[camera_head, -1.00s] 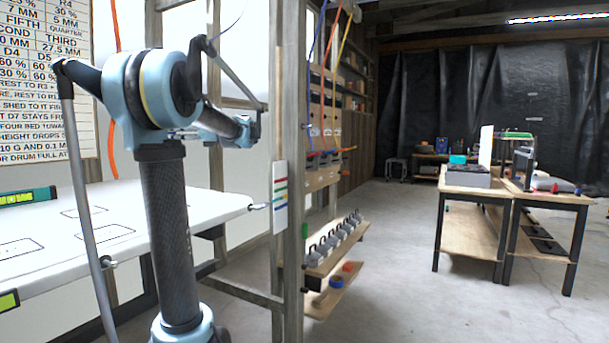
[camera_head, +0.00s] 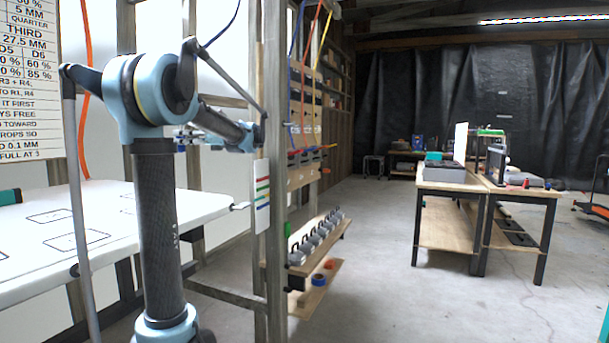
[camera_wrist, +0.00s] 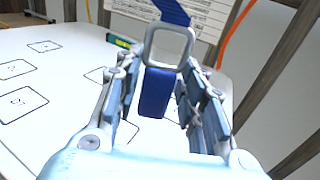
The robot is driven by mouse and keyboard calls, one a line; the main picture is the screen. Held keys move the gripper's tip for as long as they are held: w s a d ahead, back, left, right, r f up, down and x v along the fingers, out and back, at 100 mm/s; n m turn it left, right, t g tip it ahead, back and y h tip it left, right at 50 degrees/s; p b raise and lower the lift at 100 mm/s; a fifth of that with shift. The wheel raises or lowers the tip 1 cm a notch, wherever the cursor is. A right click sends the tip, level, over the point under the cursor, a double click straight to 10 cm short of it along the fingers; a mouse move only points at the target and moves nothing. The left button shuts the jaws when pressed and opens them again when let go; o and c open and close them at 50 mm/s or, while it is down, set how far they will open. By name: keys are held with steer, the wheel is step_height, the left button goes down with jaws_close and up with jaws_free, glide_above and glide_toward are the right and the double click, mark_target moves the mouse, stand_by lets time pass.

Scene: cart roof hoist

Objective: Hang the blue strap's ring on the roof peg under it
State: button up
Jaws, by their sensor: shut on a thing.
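The white roof panel (camera_head: 115,222), marked with black outlines, lies at the left in the head view; its white surface (camera_wrist: 60,75) also fills the left of the wrist view. My gripper (camera_wrist: 168,80) is shut on the blue strap (camera_wrist: 155,95), whose blue end shows between the fingers. The pale square-cornered ring (camera_wrist: 150,45) stands just beyond the fingertips, with more blue strap (camera_wrist: 172,12) above it. I cannot tell which peg lies under the ring. In the head view my gripper (camera_head: 185,138) is small, above the panel.
A wooden post (camera_head: 275,200) stands close right of the panel. Orange hoses (camera_head: 85,120) hang behind it. A shelf with several grey weights (camera_head: 318,235) is beyond the post. Workbenches (camera_head: 450,185) stand at the right, with open floor between.

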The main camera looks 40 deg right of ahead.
steer(key=s+d+f+m+t+h, duration=0.1)
steer(key=s+d+f, duration=0.15)
steer(key=d, duration=0.45)
steer(key=s+d+f+m+t+h, duration=0.15)
steer(key=s+d, duration=0.25)
steer(key=d, duration=0.4)
steer(key=s+d+f+h, duration=0.1)
steer(key=s+d+f, duration=0.15)
steer(key=d, duration=0.45)
steer(key=s+d+f+m+t+h, duration=0.1)
steer(key=s+d+f, duration=0.2)
steer(key=s+d, duration=0.4)
steer(key=s+d+f+m+t+h, duration=0.1)
steer(key=s+d+f, duration=0.2)
steer(key=s+d, duration=0.4)
steer(key=shift+s+d+f+h, duration=0.35)
steer(key=shift+s, duration=0.45)
steer(key=shift+a+f, duration=0.1)
